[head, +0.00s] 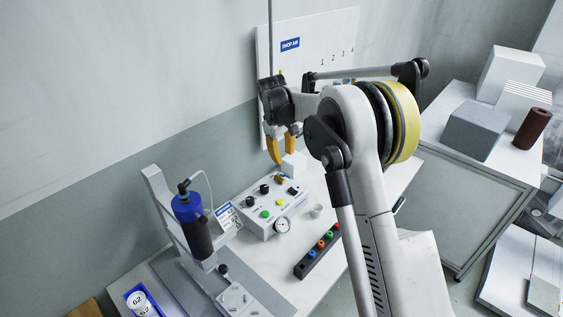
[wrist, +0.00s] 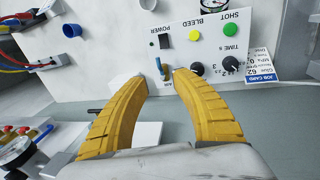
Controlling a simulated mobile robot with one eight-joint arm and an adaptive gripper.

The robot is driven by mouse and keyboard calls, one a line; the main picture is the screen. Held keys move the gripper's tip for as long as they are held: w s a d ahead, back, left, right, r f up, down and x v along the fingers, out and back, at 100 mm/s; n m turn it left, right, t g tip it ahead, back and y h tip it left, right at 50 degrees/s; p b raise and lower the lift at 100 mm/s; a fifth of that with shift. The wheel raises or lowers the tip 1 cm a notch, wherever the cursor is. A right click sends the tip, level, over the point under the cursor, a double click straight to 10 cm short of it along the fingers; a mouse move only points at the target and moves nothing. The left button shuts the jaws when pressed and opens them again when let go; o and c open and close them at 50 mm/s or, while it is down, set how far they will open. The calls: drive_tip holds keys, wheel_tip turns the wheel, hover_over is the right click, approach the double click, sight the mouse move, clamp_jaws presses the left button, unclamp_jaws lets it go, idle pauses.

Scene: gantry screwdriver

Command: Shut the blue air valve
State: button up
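My gripper (head: 279,158) points down above the back of the white control box (head: 256,222). In the wrist view its two yellow fingers are apart, and the gap between the tips (wrist: 163,77) holds nothing that I can see gripped. A small blue lever-like piece (wrist: 158,64) with a brass-coloured part shows between and just beyond the fingertips, beside the box's power switch. It looks like the blue valve. I cannot tell whether a finger touches it. In the head view a small brass-coloured part (head: 279,179) shows below the gripper; its blue part cannot be made out.
The box face has a green button (wrist: 231,30), a yellow button (wrist: 196,33) and black knobs (wrist: 230,64). A pressure gauge (head: 283,225) is at its front. A SHOP AIR board (head: 318,30) is on the wall behind.

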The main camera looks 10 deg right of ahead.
sight(286, 175)
drive_tip(key=f+b, duration=0.1)
drive_tip(key=f, duration=0.3)
drive_tip(key=w+d+f+b, duration=0.1)
drive_tip(key=f, duration=0.2)
drive_tip(key=w+f+b, duration=0.1)
drive_tip(key=f, duration=0.3)
drive_tip(key=shift+w+d+f+b, duration=0.15)
drive_tip(key=shift+d+f+b, duration=0.15)
drive_tip(key=shift+f, duration=0.05)
drive_tip(key=shift+c, duration=0.5)
